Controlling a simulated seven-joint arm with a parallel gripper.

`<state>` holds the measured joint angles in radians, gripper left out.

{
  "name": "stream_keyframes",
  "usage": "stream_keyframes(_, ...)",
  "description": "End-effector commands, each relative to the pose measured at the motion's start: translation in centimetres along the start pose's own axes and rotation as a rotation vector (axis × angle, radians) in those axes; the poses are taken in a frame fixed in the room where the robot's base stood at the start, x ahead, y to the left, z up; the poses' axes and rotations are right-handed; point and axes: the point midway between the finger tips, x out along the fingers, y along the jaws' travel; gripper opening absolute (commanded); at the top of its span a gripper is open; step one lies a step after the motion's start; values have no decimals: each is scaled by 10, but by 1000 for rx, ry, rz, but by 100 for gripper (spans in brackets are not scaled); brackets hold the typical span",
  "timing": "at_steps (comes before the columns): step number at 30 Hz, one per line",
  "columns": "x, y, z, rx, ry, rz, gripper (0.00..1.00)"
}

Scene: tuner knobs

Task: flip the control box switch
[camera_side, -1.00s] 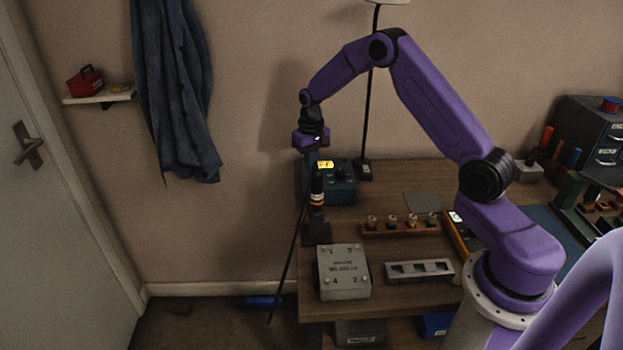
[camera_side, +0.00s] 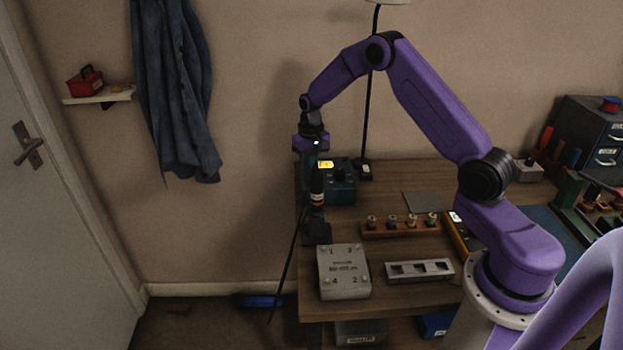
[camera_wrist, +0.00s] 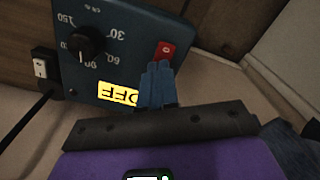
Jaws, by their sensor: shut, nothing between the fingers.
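The control box (camera_side: 341,190) is a dark blue box at the back left of the bench. In the wrist view its face (camera_wrist: 125,30) shows a black dial knob (camera_wrist: 86,41) with numbers around it, a red switch (camera_wrist: 165,50), and a yellow label reading OFF (camera_wrist: 118,94), upside down. My gripper (camera_wrist: 158,68) is shut and empty. Its blue fingertips are right at the red switch and cover its lower part; I cannot tell whether they touch it. In the side view my gripper (camera_side: 312,160) hangs at the box's left side, its fingertips hard to make out.
A black and orange cylindrical tool (camera_side: 317,190) stands upright near my gripper. A wooden rack of small knobs (camera_side: 400,226), a grey numbered box (camera_side: 343,272) and a grey slotted block (camera_side: 419,271) sit nearer. A lamp pole (camera_side: 367,110) rises behind.

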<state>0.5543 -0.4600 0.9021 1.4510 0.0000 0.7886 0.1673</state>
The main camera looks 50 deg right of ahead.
Motion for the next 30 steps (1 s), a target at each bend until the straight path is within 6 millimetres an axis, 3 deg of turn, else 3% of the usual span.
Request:
stream_keyframes(16,5,0,0,0,0,0,0)
stream_keyframes(30,-25,0,0,0,1,0,0)
